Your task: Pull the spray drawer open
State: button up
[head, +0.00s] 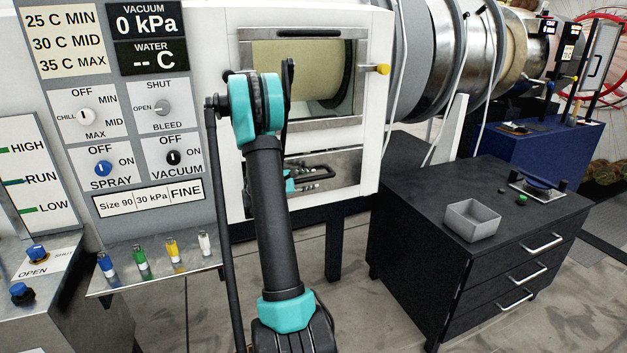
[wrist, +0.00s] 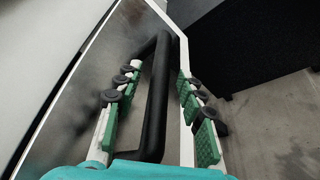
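The spray drawer has a metal front (head: 345,165) below the window of the white cabinet, and it looks flush with the cabinet face. Its black bar handle (head: 322,171) shows partly in the head view, with my arm in front of its left part. In the wrist view, the drawer front (wrist: 85,85) fills the left half and the handle (wrist: 157,110) runs up the middle. My gripper (wrist: 158,80) is open, with one green-padded finger on each side of the handle. Gaps show between the pads and the bar. In the head view my gripper (head: 300,184) is mostly hidden behind my arm.
A black drawer cabinet (head: 415,210) stands to the right, with a grey tray (head: 472,220) on top. Left of my arm is a control panel (head: 130,100), with a metal shelf (head: 150,270) of several coloured vials below. Open floor (head: 350,300) lies between shelf and black cabinet.

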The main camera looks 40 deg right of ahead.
jog(key=shift+x, duration=0.95)
grip_shut()
